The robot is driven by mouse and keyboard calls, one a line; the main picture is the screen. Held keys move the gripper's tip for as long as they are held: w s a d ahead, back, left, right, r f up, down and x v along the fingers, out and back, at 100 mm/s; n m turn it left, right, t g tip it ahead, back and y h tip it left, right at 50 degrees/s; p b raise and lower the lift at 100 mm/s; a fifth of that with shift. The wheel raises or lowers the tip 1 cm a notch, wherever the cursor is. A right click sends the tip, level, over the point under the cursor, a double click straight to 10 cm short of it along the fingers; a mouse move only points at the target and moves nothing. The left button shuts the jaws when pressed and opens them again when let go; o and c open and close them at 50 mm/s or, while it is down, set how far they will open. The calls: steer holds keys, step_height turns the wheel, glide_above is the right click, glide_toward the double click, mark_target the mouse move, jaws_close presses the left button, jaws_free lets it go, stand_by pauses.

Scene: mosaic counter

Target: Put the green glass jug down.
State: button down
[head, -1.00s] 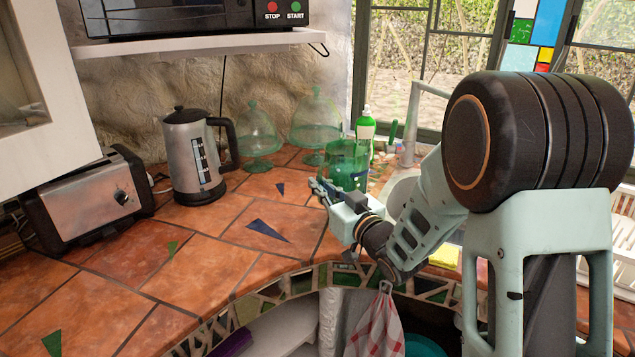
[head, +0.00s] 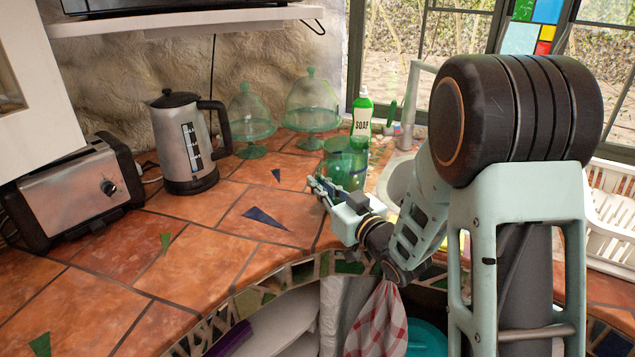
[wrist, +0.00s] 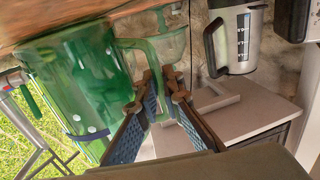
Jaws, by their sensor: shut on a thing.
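The green glass jug (head: 345,165) is near the back right of the tiled counter, in front of the soap bottle. It is see-through and looks upright in the head view. My gripper (head: 322,188) is at its near left side. In the wrist view the jug (wrist: 85,85) fills the left, and my gripper's fingertips (wrist: 162,82) are closed at its pale green handle (wrist: 145,58). The jug's base is close to the counter (wrist: 60,14); I cannot tell whether it touches.
A green soap bottle (head: 362,120) and two glass domed stands (head: 252,128) (head: 312,103) are behind the jug. A kettle (head: 185,148) and toaster (head: 75,190) stand left. The sink (head: 397,180) is right of the jug. Tiles (head: 215,215) left of my gripper are clear.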

steer(key=shift+r, duration=0.15)
steer(key=c, duration=2.5)
jaws_free()
steer(key=shift+f, duration=0.25)
steer(key=o, duration=0.4)
steer(key=shift+r, duration=0.15)
steer(key=v, duration=0.9)
steer(key=shift+s+d+r+p, duration=0.15)
steer(key=shift+d+r+p, duration=0.1)
steer(key=shift+p, duration=0.1)
steer(key=shift+s+d+f+p, duration=0.1)
steer(key=shift+p, duration=1)
steer(key=s+d+p, duration=0.1)
steer(key=p, duration=0.2)
steer(key=shift+s+p, duration=0.1)
steer(key=shift+p, duration=0.3)
steer(key=shift+s+d+p, duration=0.1)
steer(key=shift+s+p, duration=0.2)
steer(key=shift+p, duration=0.3)
steer(key=shift+f, duration=0.15)
